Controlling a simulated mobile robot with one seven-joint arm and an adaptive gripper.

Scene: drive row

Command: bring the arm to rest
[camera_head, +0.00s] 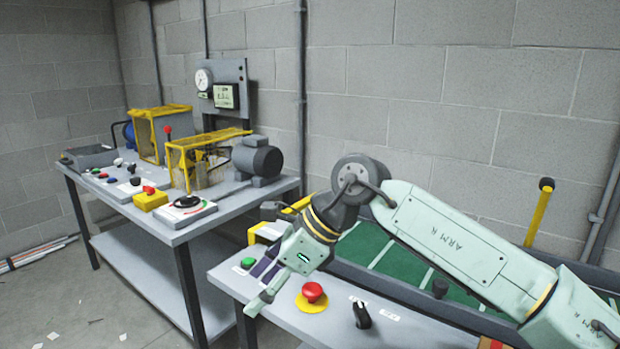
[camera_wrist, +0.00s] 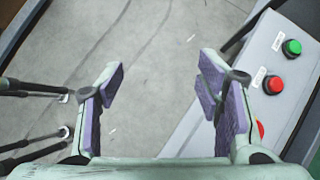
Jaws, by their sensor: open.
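My gripper (camera_head: 262,300) hangs at the end of my bent arm in the head view, near the left front edge of the nearer bench (camera_head: 340,325). In the wrist view my gripper (camera_wrist: 162,95) is open, its two purple-padded fingers wide apart. Nothing is between the fingers; grey floor (camera_wrist: 165,60) shows beyond them. My forearm crosses the head view from the elbow at the middle down to the lower right.
A farther bench (camera_head: 235,208) holds a motor (camera_head: 257,160) and yellow guards (camera_head: 205,139). Open floor lies left.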

